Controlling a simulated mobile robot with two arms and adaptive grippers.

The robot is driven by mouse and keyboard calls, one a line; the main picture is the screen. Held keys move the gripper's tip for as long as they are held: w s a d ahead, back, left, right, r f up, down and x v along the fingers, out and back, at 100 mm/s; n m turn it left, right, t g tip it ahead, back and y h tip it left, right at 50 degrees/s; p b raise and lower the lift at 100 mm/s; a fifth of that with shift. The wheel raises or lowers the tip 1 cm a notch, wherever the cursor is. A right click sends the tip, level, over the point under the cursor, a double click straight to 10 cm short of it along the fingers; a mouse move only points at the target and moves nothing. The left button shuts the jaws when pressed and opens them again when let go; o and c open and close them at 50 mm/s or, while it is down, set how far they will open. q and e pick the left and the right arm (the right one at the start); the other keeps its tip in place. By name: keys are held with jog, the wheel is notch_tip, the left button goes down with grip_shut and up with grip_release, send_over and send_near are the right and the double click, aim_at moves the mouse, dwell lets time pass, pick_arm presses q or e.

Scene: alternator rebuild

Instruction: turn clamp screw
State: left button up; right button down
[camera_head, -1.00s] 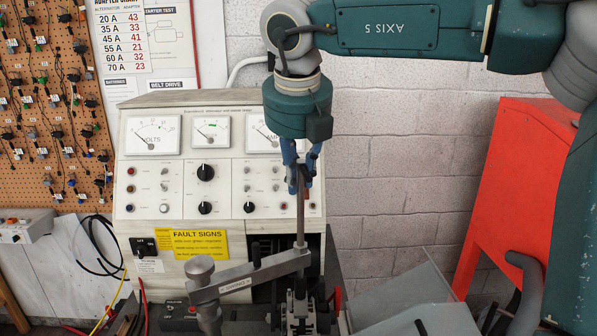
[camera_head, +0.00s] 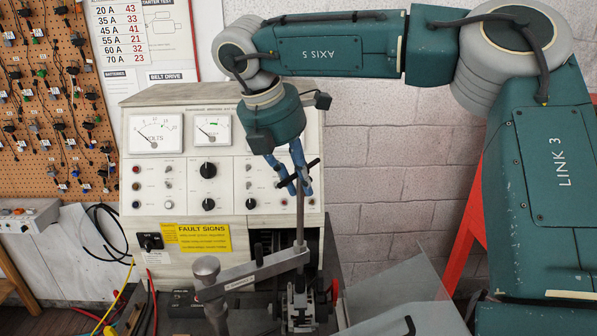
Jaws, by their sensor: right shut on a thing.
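The clamp screw (camera_head: 300,222) is an upright metal rod with a dark cross handle (camera_head: 292,181) at its top. It runs down through the grey clamp arm (camera_head: 255,270) toward the clamped unit (camera_head: 299,306) below. My right gripper (camera_head: 299,188), with blue fingers, reaches down from above and is shut on the screw's cross handle. The gripper leans, with its wrist up and to the left of the screw top. The fingers partly hide the handle. My left gripper is not in view.
A white test bench (camera_head: 228,165) with dials, knobs and a yellow fault sign (camera_head: 204,239) stands behind the clamp. A grey sloped panel (camera_head: 395,297) is at the lower right. A red stand (camera_head: 466,235) is partly hidden by my arm. Cables hang at left.

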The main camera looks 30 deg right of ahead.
jog(key=shift+w+d+r+m, duration=0.1)
jog(key=shift+r+m, duration=0.15)
jog(key=shift+m, duration=0.25)
jog(key=c, duration=1.6)
grip_release()
jog(key=shift+f, duration=0.1)
jog(key=shift+f, duration=0.1)
